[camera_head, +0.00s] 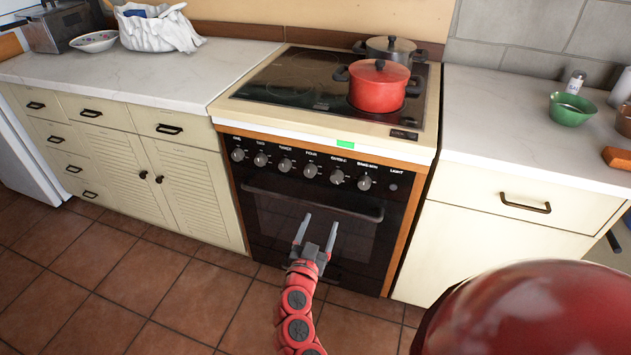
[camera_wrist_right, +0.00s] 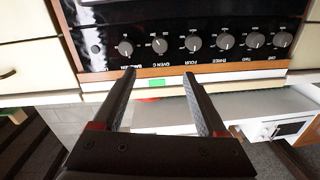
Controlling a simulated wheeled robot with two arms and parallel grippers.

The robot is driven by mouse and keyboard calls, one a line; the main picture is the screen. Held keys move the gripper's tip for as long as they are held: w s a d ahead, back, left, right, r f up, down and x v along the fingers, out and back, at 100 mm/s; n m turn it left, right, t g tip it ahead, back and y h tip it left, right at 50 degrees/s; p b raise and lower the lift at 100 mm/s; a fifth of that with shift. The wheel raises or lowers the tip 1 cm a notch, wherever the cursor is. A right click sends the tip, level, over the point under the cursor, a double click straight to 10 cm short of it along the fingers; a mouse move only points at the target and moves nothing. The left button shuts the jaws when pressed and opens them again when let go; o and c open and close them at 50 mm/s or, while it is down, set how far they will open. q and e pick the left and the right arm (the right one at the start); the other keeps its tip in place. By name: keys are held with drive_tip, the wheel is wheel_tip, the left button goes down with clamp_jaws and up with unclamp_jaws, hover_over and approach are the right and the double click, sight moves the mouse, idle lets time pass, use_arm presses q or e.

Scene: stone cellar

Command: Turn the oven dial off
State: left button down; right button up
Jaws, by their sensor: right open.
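The black oven (camera_head: 300,235) has a row of several grey dials under printed labels. The dial under the "OVEN C" label (camera_head: 337,177) is second from the right in the head view. The wrist view looks upside down, and there this dial (camera_wrist_right: 160,45) is second from the left. Its pointer setting is too small to read surely. My right gripper (camera_head: 320,219) is open and empty in front of the oven door, below the dial row. In the wrist view its fingertips (camera_wrist_right: 158,72) point toward the oven dial, apart from it. My left gripper is not in view.
A door handle bar (camera_head: 312,203) crosses the oven below the dials. A red pot (camera_head: 377,90) and a grey pot (camera_head: 390,47) stand on the glass cooktop (camera_head: 290,80). Cabinets flank the oven. A green bowl (camera_head: 571,108) stands on the right counter (camera_head: 500,125). The tiled floor (camera_head: 110,270) is clear at left.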

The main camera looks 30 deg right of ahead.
sight(336, 180)
drive_tip(key=p+x, duration=0.2)
drive_tip(key=x, duration=1.4)
drive_tip(key=shift+w+d, duration=0.25)
drive_tip(key=shift+d, duration=0.1)
clamp_jaws()
